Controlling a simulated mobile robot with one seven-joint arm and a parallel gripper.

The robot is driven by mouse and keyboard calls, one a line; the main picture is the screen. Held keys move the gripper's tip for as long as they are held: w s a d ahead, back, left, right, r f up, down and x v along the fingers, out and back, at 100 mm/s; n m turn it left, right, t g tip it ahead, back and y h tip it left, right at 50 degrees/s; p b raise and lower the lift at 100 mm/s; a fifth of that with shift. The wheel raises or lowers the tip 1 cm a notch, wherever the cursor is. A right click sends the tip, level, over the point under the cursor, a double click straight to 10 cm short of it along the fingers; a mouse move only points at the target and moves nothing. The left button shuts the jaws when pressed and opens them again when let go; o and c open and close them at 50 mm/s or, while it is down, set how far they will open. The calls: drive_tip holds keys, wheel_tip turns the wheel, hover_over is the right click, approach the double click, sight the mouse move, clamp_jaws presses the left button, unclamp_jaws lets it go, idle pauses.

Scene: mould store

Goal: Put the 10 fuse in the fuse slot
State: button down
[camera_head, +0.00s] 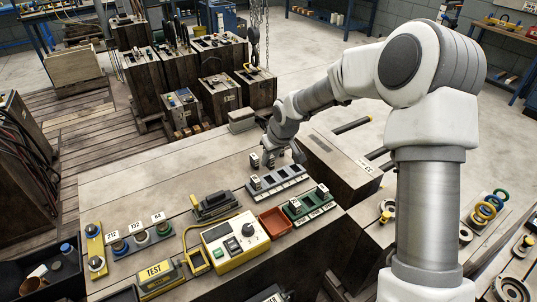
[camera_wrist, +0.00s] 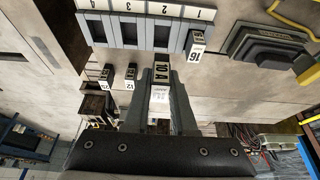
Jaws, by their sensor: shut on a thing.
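My gripper (camera_wrist: 162,82) is shut on the 10 A fuse (camera_wrist: 163,68), a small dark block with a white label, held between the fingertips. In the head view my gripper (camera_head: 270,158) is over the far side of the workbench, near the grey fuse strip (camera_head: 279,180). The wrist view shows the strip (camera_wrist: 140,8) with several dark slots and numbers 1 to 4, seen upside down. A 16 fuse (camera_wrist: 196,44) stands at its slot 1 end. The held fuse appears just short of the strip; its height above the bench is unclear.
Two other labelled fuses (camera_wrist: 130,75) (camera_wrist: 106,75) stand left of my gripper in the wrist view. In the head view a green fuse block (camera_head: 310,206), a red tray (camera_head: 275,221) and a yellow tester (camera_head: 236,240) stand nearer. Bare bench lies left of the strip.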

drive_tip(key=shift+f+b, duration=1.7)
drive_tip(key=shift+f, duration=0.8)
drive_tip(key=shift+f+b, duration=0.4)
drive_tip(key=shift+f, duration=0.2)
drive_tip(key=c, duration=0.7)
unclamp_jaws()
drive_tip(key=c, duration=0.3)
drive_tip(key=shift+r, duration=0.15)
drive_tip(key=shift+r+p, duration=0.55)
drive_tip(key=shift+r, duration=0.05)
drive_tip(key=shift+r, duration=0.1)
